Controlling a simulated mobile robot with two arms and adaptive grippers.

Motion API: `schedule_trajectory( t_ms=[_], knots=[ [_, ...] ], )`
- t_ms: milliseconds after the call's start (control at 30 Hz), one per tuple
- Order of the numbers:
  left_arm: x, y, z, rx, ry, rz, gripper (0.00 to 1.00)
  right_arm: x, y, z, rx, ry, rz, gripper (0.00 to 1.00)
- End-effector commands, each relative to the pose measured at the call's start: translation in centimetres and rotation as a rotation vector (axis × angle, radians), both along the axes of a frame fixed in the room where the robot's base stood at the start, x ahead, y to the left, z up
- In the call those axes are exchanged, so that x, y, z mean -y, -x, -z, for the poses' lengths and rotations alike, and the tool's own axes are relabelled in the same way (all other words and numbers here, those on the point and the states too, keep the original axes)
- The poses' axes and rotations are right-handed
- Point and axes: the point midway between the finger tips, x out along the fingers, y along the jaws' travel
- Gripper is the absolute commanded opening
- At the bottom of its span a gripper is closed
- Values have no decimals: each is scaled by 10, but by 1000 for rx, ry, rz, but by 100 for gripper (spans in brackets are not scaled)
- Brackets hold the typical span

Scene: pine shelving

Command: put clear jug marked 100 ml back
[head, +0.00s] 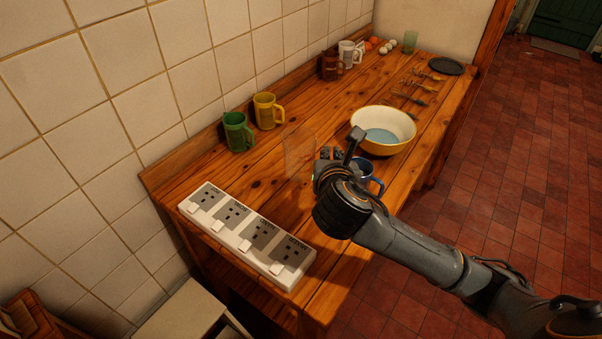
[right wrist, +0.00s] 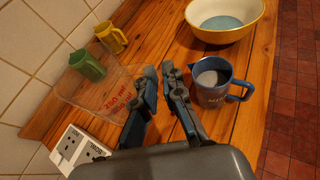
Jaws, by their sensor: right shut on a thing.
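The clear jug (head: 299,152) is faint and see-through in the head view, left of my right gripper, above the near part of the wooden table. In the head view the right gripper (head: 328,160) is partly hidden behind my wrist. I cannot tell whether the jug's base touches the table. My left gripper is in neither view.
A blue mug (right wrist: 212,82) stands close right of the gripper. A cream bowl (head: 383,129) is beyond it. Green (head: 238,132) and yellow (head: 267,111) mugs stand by the wall. A white socket strip (head: 246,233) lies at the near edge. Utensils (head: 411,97) lie farther back.

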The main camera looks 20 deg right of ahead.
Motion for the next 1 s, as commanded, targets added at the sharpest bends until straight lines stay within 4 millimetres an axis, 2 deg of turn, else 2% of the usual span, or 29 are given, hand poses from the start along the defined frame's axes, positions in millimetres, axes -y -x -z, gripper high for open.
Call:
schedule_trajectory(
  t_ms=[367, 500, 700, 867, 1000],
  knots=[
    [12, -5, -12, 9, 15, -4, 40, 25, -81, 35, -1, -1, 4, 0],
    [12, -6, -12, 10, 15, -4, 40, 31, -102, 64, -3, -1, 3, 0],
    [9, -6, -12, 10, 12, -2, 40, 37, -120, 86, 0, -1, 2, 0],
    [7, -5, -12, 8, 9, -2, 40, 39, -127, 95, 0, -1, 1, 0],
    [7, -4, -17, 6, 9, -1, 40, 39, -128, 115, -3, -1, 1, 0]
  ],
)
